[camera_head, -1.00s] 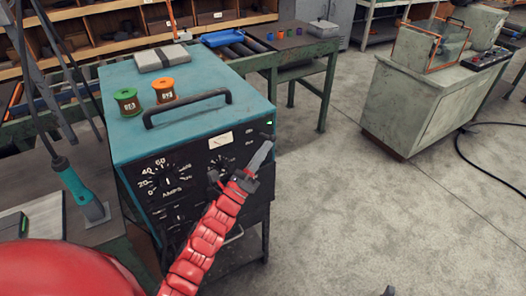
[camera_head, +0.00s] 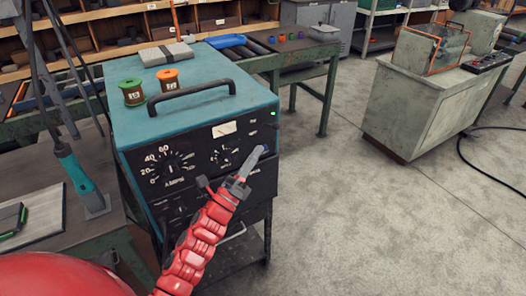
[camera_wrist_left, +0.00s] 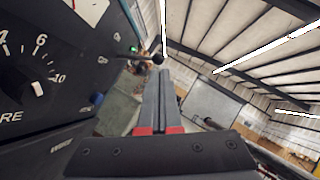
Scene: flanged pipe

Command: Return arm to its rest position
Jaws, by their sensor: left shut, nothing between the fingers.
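My left gripper (camera_head: 247,166) is on the end of my red segmented arm, in front of the black panel of the teal welding machine (camera_head: 195,75). Its fingers are shut with nothing between them; in the left wrist view the closed fingers (camera_wrist_left: 159,100) point away from the camera. A small blue part (camera_head: 264,149) shows just past the fingertips; I cannot tell whether they touch it. A green light (camera_head: 273,113) glows at the panel's upper right and also shows in the left wrist view (camera_wrist_left: 133,49). My right gripper is not in view.
A green spool (camera_head: 132,93) and an orange spool (camera_head: 168,79) stand on the machine, beside its black handle (camera_head: 191,96). A teal-handled torch (camera_head: 80,176) stands at the left. A grey cabinet (camera_head: 415,115) stands at the right. The floor between is clear.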

